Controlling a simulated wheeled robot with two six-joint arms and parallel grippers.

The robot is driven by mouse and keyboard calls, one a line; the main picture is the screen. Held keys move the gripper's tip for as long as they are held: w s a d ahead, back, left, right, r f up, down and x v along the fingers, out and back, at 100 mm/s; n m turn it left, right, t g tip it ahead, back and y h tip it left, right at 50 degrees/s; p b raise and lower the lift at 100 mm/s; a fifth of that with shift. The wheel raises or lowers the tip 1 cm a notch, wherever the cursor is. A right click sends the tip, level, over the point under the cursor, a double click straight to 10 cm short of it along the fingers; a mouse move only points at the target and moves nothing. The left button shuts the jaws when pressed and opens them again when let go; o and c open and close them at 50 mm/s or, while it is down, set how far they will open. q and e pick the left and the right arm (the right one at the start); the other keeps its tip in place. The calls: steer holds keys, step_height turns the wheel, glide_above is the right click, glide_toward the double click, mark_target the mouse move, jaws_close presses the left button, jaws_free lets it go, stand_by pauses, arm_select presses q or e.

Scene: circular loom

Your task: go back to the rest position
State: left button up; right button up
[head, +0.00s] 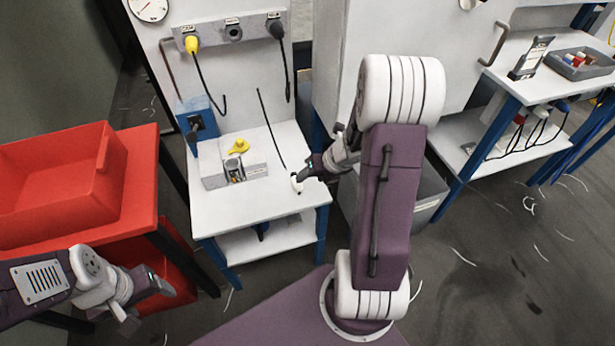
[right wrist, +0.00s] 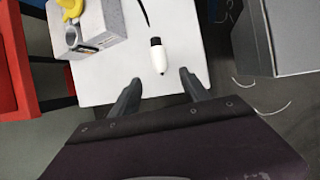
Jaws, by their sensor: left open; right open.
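My right gripper (head: 306,172) is over the right part of the small white table (head: 225,212). It is open, with a white bottle-shaped piece with a black top (head: 297,184) close to its fingertips. In the right wrist view the two fingers of the gripper (right wrist: 158,88) are apart, and the white piece (right wrist: 158,60) lies on the table beyond them, not between them. My left gripper (head: 162,285) is at the lower left, open and empty, in front of the red table.
A red bin (head: 60,185) sits on a red table (head: 142,165) at left. A grey block (head: 255,170) with a yellow part (head: 239,146) and a blue box (head: 196,118) stand on the white table. Cables hang from a wall panel (head: 232,30). A workbench (head: 500,120) stands at right.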

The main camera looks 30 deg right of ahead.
steer(key=shift+r, duration=0.1)
stand_by(0.5)
steer(key=w+a+r+m+t+h, duration=0.1)
steer(key=w+a+r+m, duration=0.1)
steer(key=a+r+m, duration=0.3)
steer(key=w+a+r+m+t, duration=0.1)
steer(key=w+a+r+m, duration=0.15)
steer(key=a, duration=0.35)
steer(key=s+a+f+m+g, duration=0.1)
steer(key=s+f+m+g, duration=0.2)
steer(key=s+m, duration=0.75)
steer(key=s+a+f+m+g, duration=0.1)
steer(key=s+f+m+g, duration=0.35)
steer(key=m, duration=1.05)
step_height(320, 180, up, 19)
steer(key=s+t+p, duration=0.1)
steer(key=p, duration=1.6)
steer(key=shift+d+r+h, duration=0.15)
steer(key=shift+d+h, duration=0.15)
steer(key=shift+h, duration=0.1)
